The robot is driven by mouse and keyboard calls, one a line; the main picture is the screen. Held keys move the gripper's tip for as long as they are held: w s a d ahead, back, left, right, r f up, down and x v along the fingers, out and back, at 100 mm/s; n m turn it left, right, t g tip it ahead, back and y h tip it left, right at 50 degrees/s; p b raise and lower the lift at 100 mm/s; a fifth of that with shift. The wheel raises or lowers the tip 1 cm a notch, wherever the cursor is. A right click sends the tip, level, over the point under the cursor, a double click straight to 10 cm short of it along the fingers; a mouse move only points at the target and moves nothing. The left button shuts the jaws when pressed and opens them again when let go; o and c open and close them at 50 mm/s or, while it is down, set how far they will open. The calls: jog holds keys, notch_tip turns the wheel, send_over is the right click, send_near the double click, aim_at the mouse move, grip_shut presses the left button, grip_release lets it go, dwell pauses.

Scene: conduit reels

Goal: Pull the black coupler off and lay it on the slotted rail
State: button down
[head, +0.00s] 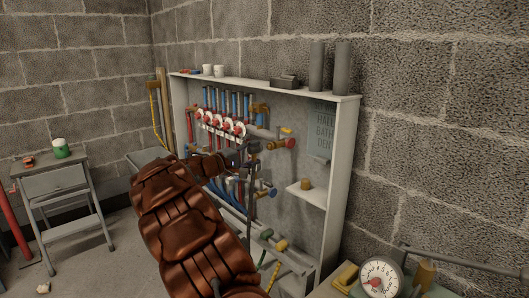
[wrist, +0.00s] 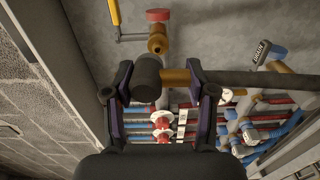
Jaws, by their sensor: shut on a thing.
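The black coupler (wrist: 147,78) is a short dark cylinder between the fingers of my gripper (wrist: 160,75) in the wrist view. My gripper is shut on it. An orange-brown fitting (wrist: 175,77) lies against the coupler's right side, with a dark pipe (wrist: 260,81) running on to the right. In the head view, my gripper (head: 250,150) is at the manifold inside the grey cabinet; the coupler is too small to make out there. A pale rail (head: 292,258) with green and yellow pieces on it runs along the cabinet's lower front; its slots are not clear.
Red-handled valves (head: 222,125) and red and blue pipes crowd the manifold behind my gripper. A yellow lever (wrist: 115,13) and a red knob (wrist: 158,15) sit beyond the coupler. A side shelf (head: 312,192) holds a small brass piece. A pressure gauge (head: 381,279) stands at lower right.

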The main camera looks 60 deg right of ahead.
jog(key=shift+w+a, duration=0.15)
jog(key=shift+a, duration=0.45)
dwell(0.5)
jog(key=shift+a, duration=0.1)
jog(key=w+a+r+n+t+p, duration=0.25)
jog(key=w+a+p, duration=0.25)
jog(key=a+p, duration=0.3)
jog(key=w+a+r+n+t+p, duration=0.1)
jog(key=w+a+r+t+p, duration=0.3)
jog(key=a+p, duration=0.45)
jog(key=w+a+r+n+t+p, duration=0.2)
jog(key=w+a+r+p, duration=0.2)
jog(key=w+a+p, duration=0.4)
jog(key=a+r+n+t+y+p, duration=0.1)
jog(key=a+r+n+t+p, duration=0.2)
jog(key=a+p, duration=0.5)
jog(key=s+a+r+n+t+y+p, duration=0.1)
jog(key=a+r+t+p, duration=0.1)
jog(key=a+r+p, duration=0.7)
jog(key=a+r+n+t+y+p, duration=0.1)
jog(key=a+t+p, duration=0.3)
jog(key=a, duration=0.7)
notch_tip(320, 180, up, 11)
jog(key=w+n+t+y, duration=0.2)
jog(key=n+t+y, duration=0.2)
jog(key=n+y, duration=0.3)
jog(key=shift+w+a+t+y+b, duration=0.15)
jog(key=shift+a+t+y+b, duration=0.15)
jog(key=shift+y, duration=0.8)
